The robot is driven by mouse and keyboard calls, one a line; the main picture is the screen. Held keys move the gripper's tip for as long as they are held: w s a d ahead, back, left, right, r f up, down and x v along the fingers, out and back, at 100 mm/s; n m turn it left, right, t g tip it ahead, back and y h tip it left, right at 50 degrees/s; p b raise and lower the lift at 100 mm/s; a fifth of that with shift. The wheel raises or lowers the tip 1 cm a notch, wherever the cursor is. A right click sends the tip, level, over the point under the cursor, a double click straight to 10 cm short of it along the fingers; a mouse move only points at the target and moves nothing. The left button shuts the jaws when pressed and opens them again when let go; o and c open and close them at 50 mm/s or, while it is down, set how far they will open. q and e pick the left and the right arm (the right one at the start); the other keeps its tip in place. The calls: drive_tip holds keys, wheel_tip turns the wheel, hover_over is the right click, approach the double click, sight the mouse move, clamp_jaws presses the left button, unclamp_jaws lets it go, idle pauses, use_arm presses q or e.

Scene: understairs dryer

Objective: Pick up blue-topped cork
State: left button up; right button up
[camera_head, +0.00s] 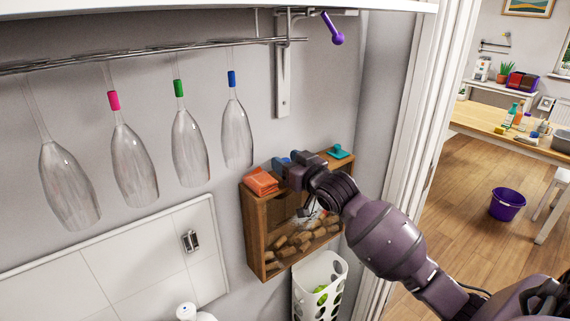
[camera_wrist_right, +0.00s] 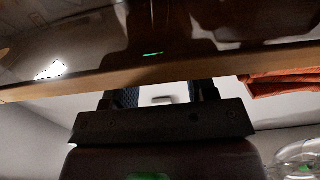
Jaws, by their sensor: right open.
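Several corks (camera_head: 299,241) lie piled in the lower part of a wooden wall box (camera_head: 249,229), behind what looks like a glossy clear front. I cannot make out a blue-topped cork among them. My right gripper (camera_head: 291,161) is open at the top edge of the box, beside a folded orange cloth. My right wrist and forearm hide part of the box. In the right wrist view, the open fingers (camera_wrist_right: 163,96) are beside the wooden edge (camera_wrist_right: 160,80) of the box, with nothing visible between them. My left gripper is not in view.
The orange cloth (camera_head: 261,181) and a teal object (camera_head: 339,152) lie on the box. Stemmed glasses with pink (camera_head: 113,100), green (camera_head: 179,88) and blue (camera_head: 232,79) stem markers hang from a rail (camera_head: 150,56) at left. A white perforated basket (camera_head: 325,272) is below.

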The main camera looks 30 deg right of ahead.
drive_tip(key=shift+w, duration=0.5)
drive_tip(key=c, duration=0.7)
drive_tip(key=shift+s+r, duration=0.25)
drive_tip(key=shift+r, duration=0.25)
wheel_tip(320, 180, up, 6)
drive_tip(key=shift+f, duration=0.1)
drive_tip(key=s, duration=0.6)
drive_tip(key=s+d, duration=0.1)
drive_tip(key=s, duration=1.2)
drive_tip(key=shift+s+d, duration=0.25)
